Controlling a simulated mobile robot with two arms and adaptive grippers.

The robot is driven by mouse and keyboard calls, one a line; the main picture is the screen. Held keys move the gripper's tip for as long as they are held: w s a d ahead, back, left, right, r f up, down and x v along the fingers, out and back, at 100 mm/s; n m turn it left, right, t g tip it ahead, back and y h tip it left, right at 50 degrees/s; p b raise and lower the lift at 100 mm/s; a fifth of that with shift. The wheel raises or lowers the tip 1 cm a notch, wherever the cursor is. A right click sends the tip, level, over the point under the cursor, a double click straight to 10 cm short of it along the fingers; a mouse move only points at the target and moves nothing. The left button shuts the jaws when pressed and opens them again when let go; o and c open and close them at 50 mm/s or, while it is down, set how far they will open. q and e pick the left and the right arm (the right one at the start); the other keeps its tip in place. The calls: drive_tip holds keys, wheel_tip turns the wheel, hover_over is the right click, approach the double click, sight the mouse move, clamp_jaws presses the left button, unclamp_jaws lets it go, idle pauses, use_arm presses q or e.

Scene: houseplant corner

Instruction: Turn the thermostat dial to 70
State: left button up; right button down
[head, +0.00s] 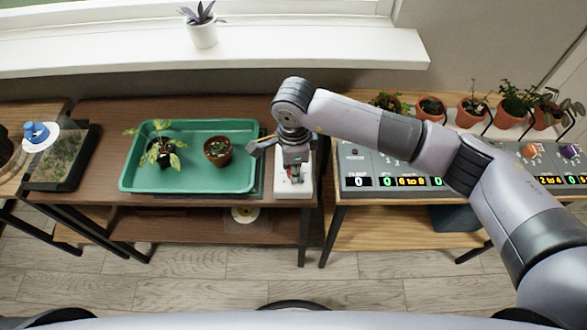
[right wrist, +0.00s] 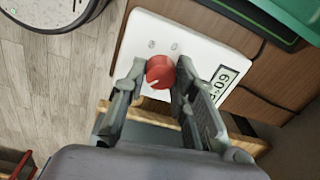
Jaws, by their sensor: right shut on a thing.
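The thermostat is a white box (right wrist: 203,47) with a red round dial (right wrist: 160,72) and a small display (right wrist: 222,84). The display characters are turned and small; they look like 60, but I cannot be sure. In the head view the thermostat (head: 293,188) is at the right end of the brown table. My right gripper (right wrist: 158,82) is shut on the red dial, one finger on each side. In the head view my right gripper (head: 294,172) is over the box and hides most of the dial. A pale pointer mark shows on the dial. My left gripper is not in view.
A green tray (head: 130,180) with two potted plants stands just left of the thermostat. A grey control panel (head: 352,168) with displays is close on the right, with several terracotta pots behind. A white pot (head: 203,34) stands on the windowsill.

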drive_tip(key=shift+m, duration=0.3)
drive_tip(key=c, duration=1.3)
unclamp_jaws()
drive_tip(key=shift+r, duration=0.15)
wheel_tip(320, 180, up, 12)
drive_tip(key=shift+s, duration=0.25)
drive_tip(key=shift+f, duration=0.2)
